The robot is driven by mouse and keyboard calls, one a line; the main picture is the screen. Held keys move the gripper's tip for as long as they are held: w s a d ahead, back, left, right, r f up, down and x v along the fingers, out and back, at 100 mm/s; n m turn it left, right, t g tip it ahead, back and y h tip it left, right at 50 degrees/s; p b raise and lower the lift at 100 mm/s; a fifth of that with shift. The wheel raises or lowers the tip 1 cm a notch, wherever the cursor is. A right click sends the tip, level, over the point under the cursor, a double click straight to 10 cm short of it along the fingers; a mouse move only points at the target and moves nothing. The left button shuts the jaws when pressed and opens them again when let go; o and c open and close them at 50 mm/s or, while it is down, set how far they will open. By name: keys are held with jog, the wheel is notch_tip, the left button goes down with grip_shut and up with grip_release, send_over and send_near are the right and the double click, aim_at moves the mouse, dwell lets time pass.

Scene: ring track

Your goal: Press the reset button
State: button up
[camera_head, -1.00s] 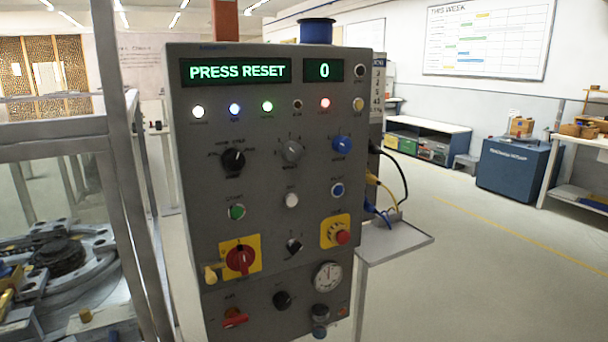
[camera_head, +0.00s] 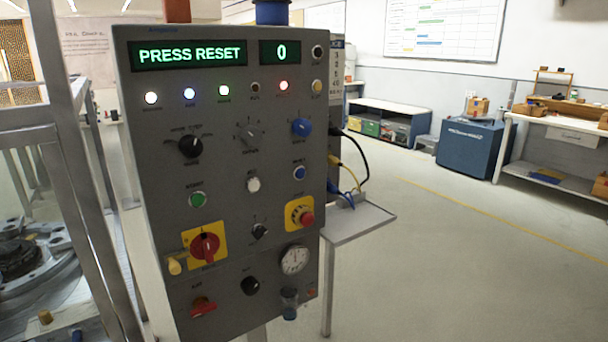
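A grey control panel (camera_head: 225,110) stands upright at left of centre in the head view. Its green display (camera_head: 190,54) reads "PRESS RESET", and a smaller display (camera_head: 281,52) reads "0". A blue push button (camera_head: 299,173) sits at the right of the middle row; its small blurred label seems to read RESET. To its left are a white button (camera_head: 253,184) and a green button (camera_head: 197,199). A red emergency-stop knob (camera_head: 306,219) on a yellow plate is below the blue button. My gripper is not in view.
A red rotary switch (camera_head: 205,246) and several other knobs are on the panel. A small metal shelf (camera_head: 350,224) with cables juts out at its right. A metal-framed machine (camera_head: 80,150) is close at the left. The floor (camera_head: 460,270) at the right is clear.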

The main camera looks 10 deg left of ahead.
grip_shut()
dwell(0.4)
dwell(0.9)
